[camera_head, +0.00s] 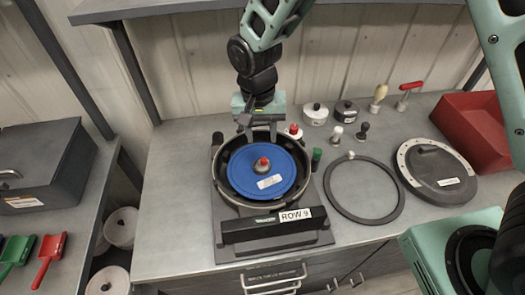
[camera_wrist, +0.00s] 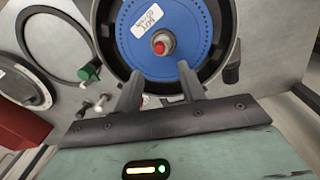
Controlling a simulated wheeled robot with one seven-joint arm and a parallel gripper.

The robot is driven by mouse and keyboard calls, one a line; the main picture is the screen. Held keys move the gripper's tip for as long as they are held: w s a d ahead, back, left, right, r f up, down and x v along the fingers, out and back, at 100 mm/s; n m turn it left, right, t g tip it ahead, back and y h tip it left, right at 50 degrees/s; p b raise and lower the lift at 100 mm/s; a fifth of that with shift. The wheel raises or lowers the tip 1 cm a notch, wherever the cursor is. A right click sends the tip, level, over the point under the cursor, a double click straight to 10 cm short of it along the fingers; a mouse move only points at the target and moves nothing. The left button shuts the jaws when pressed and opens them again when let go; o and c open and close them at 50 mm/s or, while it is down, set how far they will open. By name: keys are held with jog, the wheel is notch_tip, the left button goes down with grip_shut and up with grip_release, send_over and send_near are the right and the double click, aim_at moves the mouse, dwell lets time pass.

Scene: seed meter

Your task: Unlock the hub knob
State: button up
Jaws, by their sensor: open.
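The hub knob (camera_head: 263,163) is small and red, at the centre of a blue disc (camera_head: 250,181) with a white label. The disc lies inside a dark round housing (camera_head: 232,144) on the bench. In the wrist view the red knob (camera_wrist: 160,46) shows beyond my fingertips, on a pale metal hub. My gripper (camera_head: 262,134) is over the back rim of the housing. In the wrist view my gripper (camera_wrist: 159,80) has its two fingers apart with nothing between them. The fingertips are short of the knob and overlap the disc's edge in that view.
A "ROW 9" plate (camera_head: 295,215) fronts the housing. A dark ring (camera_head: 329,190), a grey round lid (camera_head: 433,180) and a red bin (camera_head: 478,130) are to the right. The bench's left part is clear.

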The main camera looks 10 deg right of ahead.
aim_at(264, 159)
jog(key=f, duration=0.3)
jog(key=f+p, duration=0.1)
jog(key=f, duration=0.2)
jog(key=f+p, duration=0.1)
jog(key=f, duration=0.2)
jog(key=shift+d, duration=0.25)
grip_shut()
